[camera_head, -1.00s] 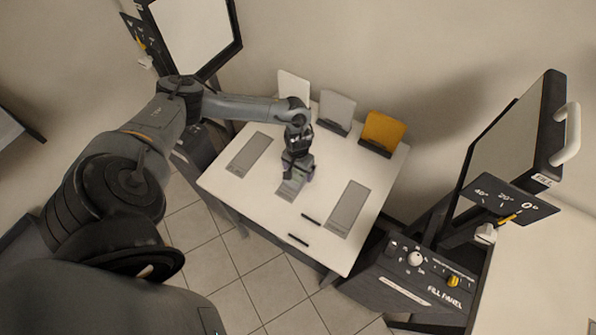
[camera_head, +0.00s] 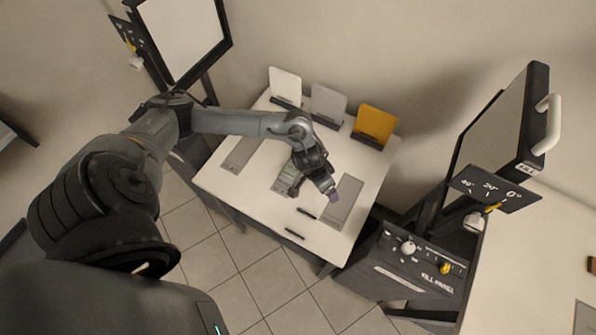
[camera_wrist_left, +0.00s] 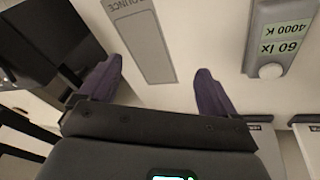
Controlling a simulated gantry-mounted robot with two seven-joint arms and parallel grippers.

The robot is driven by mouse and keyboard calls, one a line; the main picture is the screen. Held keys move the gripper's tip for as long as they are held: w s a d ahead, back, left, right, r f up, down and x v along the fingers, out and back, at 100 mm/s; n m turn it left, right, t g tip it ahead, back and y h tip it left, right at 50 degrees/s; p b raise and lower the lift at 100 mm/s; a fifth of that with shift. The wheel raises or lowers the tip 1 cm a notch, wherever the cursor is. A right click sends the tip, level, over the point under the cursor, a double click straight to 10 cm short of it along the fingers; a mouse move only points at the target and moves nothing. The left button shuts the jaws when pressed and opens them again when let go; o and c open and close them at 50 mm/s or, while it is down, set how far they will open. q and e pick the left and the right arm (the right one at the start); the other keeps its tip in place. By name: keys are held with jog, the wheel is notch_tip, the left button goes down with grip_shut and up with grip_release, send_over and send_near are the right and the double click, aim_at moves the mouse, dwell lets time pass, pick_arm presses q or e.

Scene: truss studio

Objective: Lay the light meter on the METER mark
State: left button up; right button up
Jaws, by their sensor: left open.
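The light meter (camera_head: 287,178) is a grey slab with a pale green readout, lying on the middle of the white table. In the left wrist view the light meter (camera_wrist_left: 272,40) shows "60 lx 4000 K" and a white dome at the upper right. The METER lettering cannot be read; whether the meter lies squarely on its mark cannot be told. My left gripper (camera_head: 333,191) is above the table, right of the meter and apart from it. Its purple fingertips (camera_wrist_left: 158,88) are wide apart with nothing between them. My right gripper is not in view.
A grey BOUNCE mark (camera_wrist_left: 140,35) is bare, as is the grey mark at left (camera_head: 240,153). White, grey and gold cards (camera_head: 375,125) stand along the table's back. Two short black bars lie near the front edge (camera_head: 294,234). The FILL PANEL (camera_head: 420,262) stands at right.

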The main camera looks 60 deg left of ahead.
pick_arm(q)
jog(key=s+d+r+m+t+h, duration=0.1)
jog(key=d+r+m+t, duration=0.25)
jog(key=d, duration=1.15)
jog(key=s+a+r+g+y, duration=0.2)
jog(key=s+a, duration=0.5)
jog(key=s, duration=0.6)
notch_tip(320, 180, up, 2)
jog(key=shift+r+n+g, duration=0.1)
jog(key=shift+n+g, duration=0.35)
jog(key=shift+w+d+r, duration=0.1)
